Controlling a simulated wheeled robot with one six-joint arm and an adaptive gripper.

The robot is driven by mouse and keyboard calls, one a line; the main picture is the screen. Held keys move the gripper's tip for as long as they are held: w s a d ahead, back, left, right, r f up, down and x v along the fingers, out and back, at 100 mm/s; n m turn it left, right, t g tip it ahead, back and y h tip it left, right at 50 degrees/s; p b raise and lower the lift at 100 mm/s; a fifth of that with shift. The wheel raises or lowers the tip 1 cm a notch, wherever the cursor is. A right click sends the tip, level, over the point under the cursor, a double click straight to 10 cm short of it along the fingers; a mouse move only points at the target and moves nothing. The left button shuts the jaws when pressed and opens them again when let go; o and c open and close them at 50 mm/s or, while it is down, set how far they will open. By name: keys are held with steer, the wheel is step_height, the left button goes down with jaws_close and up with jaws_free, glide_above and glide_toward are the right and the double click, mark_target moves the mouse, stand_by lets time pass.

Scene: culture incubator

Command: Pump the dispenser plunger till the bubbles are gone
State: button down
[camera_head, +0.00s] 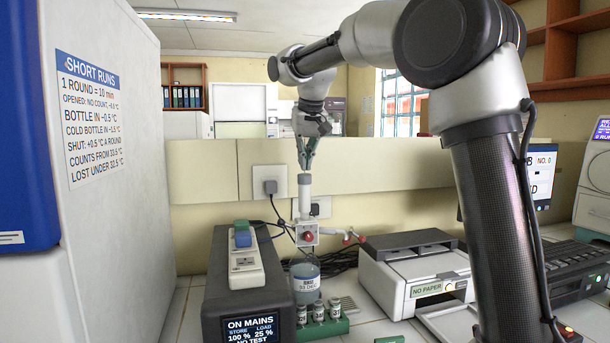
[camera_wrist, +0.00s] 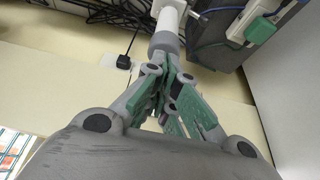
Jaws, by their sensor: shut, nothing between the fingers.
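The dispenser stands on a bottle with blue liquid (camera_head: 305,284). It has a white block with a red knob (camera_head: 308,237), a red-tipped spout to the right, and an upright white barrel with a grey plunger top (camera_head: 304,180). My gripper (camera_head: 305,168) points straight down over the plunger, fingers together and empty. The fingertips are at or just above the plunger top; I cannot tell if they touch. The wrist view shows the closed green-padded fingers (camera_wrist: 169,66) against the grey plunger top (camera_wrist: 164,42), partly hiding it. Bubbles cannot be made out.
A dark power unit (camera_head: 242,300) reading "ON MAINS" carries a power strip (camera_head: 242,262) at left. Vials in a green rack (camera_head: 335,328) stand before the bottle. A printer (camera_head: 415,275) marked "NO PAPER" is at right. Cables and a wall socket (camera_head: 270,187) lie behind.

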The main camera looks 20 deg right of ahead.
mark_target(304, 174)
steer(key=shift+f, duration=0.1)
stand_by(0.5)
steer(key=shift+f, duration=1.65)
steer(key=shift+r, duration=1.75)
steer(key=shift+f, duration=0.2)
steer(key=shift+f, duration=1.55)
steer(key=shift+r, duration=1.7)
